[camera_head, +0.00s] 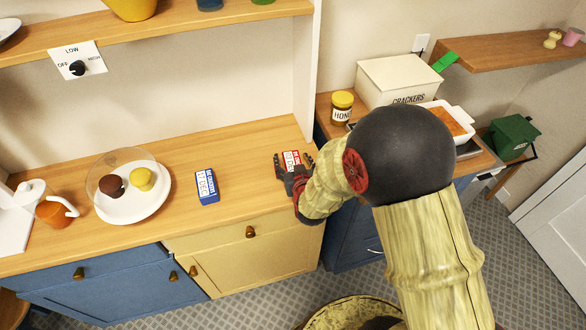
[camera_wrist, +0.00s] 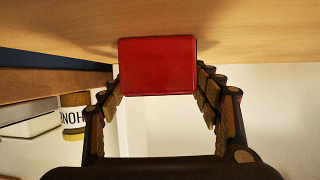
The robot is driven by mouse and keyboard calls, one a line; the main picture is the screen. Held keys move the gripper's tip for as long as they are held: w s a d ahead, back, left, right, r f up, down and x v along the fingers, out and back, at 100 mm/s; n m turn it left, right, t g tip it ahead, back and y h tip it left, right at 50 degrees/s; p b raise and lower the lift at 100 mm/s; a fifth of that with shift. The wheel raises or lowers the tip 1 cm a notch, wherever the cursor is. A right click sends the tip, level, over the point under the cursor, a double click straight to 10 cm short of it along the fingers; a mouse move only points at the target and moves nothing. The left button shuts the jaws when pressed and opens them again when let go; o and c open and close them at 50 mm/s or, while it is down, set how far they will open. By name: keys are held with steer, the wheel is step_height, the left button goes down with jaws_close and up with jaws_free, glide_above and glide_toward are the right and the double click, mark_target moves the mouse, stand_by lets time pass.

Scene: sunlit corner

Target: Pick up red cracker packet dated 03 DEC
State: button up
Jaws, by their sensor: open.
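A red packet (camera_head: 291,156) with a white label lies on the wooden counter (camera_head: 240,165), near its right end. Its label is too small to read for sure. In the wrist view the red packet (camera_wrist: 158,66) shows a plain red side, between and just beyond the fingertips. My gripper (camera_head: 294,167) is open around the near part of the packet in the head view; I cannot tell whether the fingers touch it. In the wrist view my gripper (camera_wrist: 160,95) has a finger on each side with a gap between them. A blue packet (camera_head: 207,186) with a white label lies to the left.
A plate (camera_head: 128,207) with two round items stands left, beside an orange mug (camera_head: 55,212). An upright panel (camera_head: 306,75) stands behind my gripper. Right of it are a honey jar (camera_head: 341,106) and a crackers box (camera_head: 392,82). Counter between the packets is clear.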

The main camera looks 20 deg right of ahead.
steer(key=c, duration=0.3)
steer(key=c, duration=1.1)
